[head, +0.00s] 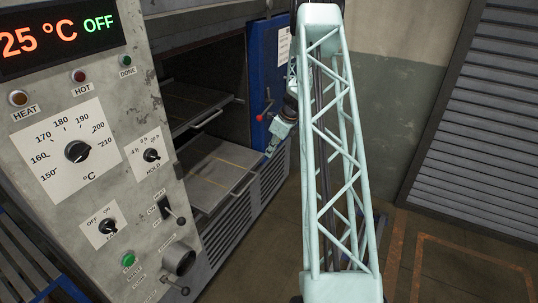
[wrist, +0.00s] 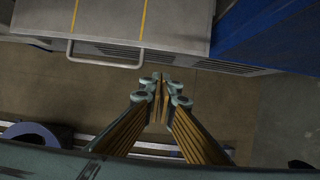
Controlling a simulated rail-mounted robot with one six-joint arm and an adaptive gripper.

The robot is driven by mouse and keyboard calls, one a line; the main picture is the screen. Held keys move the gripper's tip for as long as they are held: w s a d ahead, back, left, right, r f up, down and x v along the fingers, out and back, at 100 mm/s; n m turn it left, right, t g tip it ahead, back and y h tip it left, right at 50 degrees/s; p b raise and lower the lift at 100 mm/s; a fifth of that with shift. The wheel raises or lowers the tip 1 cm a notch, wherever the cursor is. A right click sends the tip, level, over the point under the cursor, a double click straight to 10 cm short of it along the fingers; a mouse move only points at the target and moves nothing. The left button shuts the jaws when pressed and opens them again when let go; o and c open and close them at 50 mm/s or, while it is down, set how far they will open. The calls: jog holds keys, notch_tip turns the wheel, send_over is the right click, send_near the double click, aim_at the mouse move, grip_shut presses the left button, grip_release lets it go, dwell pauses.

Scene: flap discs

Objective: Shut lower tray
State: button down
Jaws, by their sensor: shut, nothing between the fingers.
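The lower tray (head: 213,170) is a flat grey sheet with a yellow line and a bar handle (head: 243,186). It is pulled out of the oven's open chamber. In the wrist view the lower tray (wrist: 190,18) fills the top, with its handle (wrist: 105,62) along its front edge. My gripper (head: 270,152) is in front of the oven, close to the tray's right side in the head view. In the wrist view my gripper (wrist: 161,78) is shut and empty, just off the tray's front edge and right of the handle. I cannot tell its height against the tray.
An upper tray (head: 194,103) with its own handle sits above the lower one. The blue oven door (head: 268,70) stands open at the right, with a red-knobbed lever (head: 260,117). The control panel (head: 90,150) is at the left. Floor (head: 450,250) at the right is clear.

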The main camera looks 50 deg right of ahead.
jog(key=c, duration=2.8)
grip_release()
jog(key=shift+a, duration=0.2)
notch_tip(320, 180, up, 3)
jog(key=n+g+b, duration=0.2)
jog(key=n+b, duration=0.2)
jog(key=n, duration=1.2)
send_over(248, 184)
jog(key=s+d, duration=0.2)
jog(key=s, duration=0.1)
jog(key=shift+a+r+n, duration=0.15)
jog(key=shift+a+n, duration=0.6)
jog(key=shift+n, duration=0.15)
jog(key=shift+d+b+x, duration=0.1)
jog(key=shift+b+x, duration=0.4)
jog(key=shift+x, duration=2.95)
jog(key=shift+d+b+x, duration=0.15)
jog(key=shift+b+x, duration=0.35)
jog(key=shift+x, duration=2.95)
jog(key=shift+s, duration=0.15)
